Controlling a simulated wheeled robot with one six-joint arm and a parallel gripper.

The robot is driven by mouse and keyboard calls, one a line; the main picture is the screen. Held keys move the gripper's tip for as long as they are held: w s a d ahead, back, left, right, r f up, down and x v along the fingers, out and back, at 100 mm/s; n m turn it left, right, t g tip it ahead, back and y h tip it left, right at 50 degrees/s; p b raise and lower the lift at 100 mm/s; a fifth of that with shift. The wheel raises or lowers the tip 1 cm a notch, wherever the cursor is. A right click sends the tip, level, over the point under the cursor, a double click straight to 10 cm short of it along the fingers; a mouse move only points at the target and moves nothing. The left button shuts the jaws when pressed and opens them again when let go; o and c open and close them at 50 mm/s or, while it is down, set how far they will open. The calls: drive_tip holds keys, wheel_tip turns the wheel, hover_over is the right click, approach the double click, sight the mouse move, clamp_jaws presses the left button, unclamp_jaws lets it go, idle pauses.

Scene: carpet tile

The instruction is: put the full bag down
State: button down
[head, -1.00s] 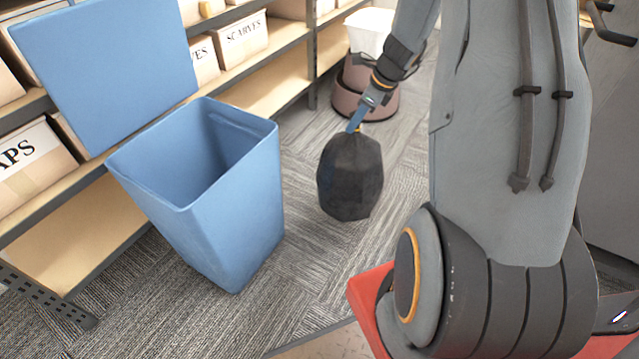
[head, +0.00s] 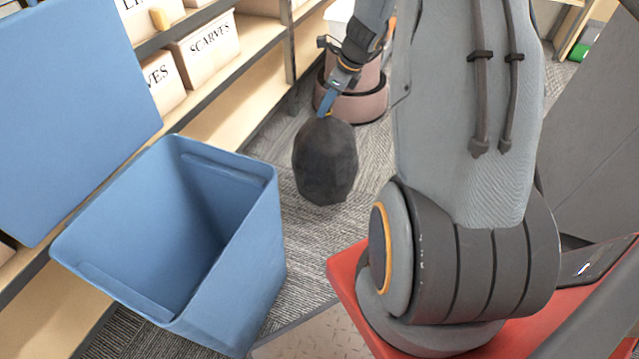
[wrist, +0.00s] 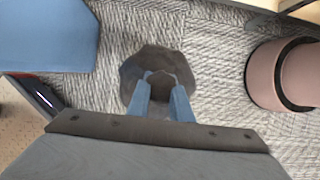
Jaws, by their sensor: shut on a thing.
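The full bag (head: 325,163) is dark grey and bulging, and it hangs from my gripper (head: 326,108) in the head view. My gripper's blue fingers are shut on the top of the bag. In the wrist view the bag (wrist: 133,72) lies beyond and below the fingertips (wrist: 162,84), with carpet around it. The fingers and the bag's own top hide part of it there. I cannot tell the exact gap between the bag's underside and the floor.
An open, empty-looking blue bin (head: 265,240) with a raised lid (head: 70,110) stands left of the bag. A pinkish round container (head: 360,100) stands behind it. Shelves with labelled boxes (head: 208,50) line the left. Carpet (head: 300,250) is clear around the bag.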

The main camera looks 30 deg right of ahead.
sight(325, 119)
wheel_tip(325, 119, down, 5)
drive_tip(key=shift+w+a+f+b, duration=0.1)
drive_tip(key=shift+f+b, duration=0.05)
drive_tip(key=shift+b, duration=0.85)
drive_tip(key=shift+f+b, duration=0.9)
drive_tip(key=shift+f, duration=1.4)
drive_tip(key=c, duration=1.6)
unclamp_jaws()
drive_tip(key=p+v, duration=0.4)
drive_tip(key=v, duration=0.8)
drive_tip(key=shift+s+p, duration=0.2)
drive_tip(key=shift+p, duration=0.15)
drive_tip(key=shift+a, duration=0.1)
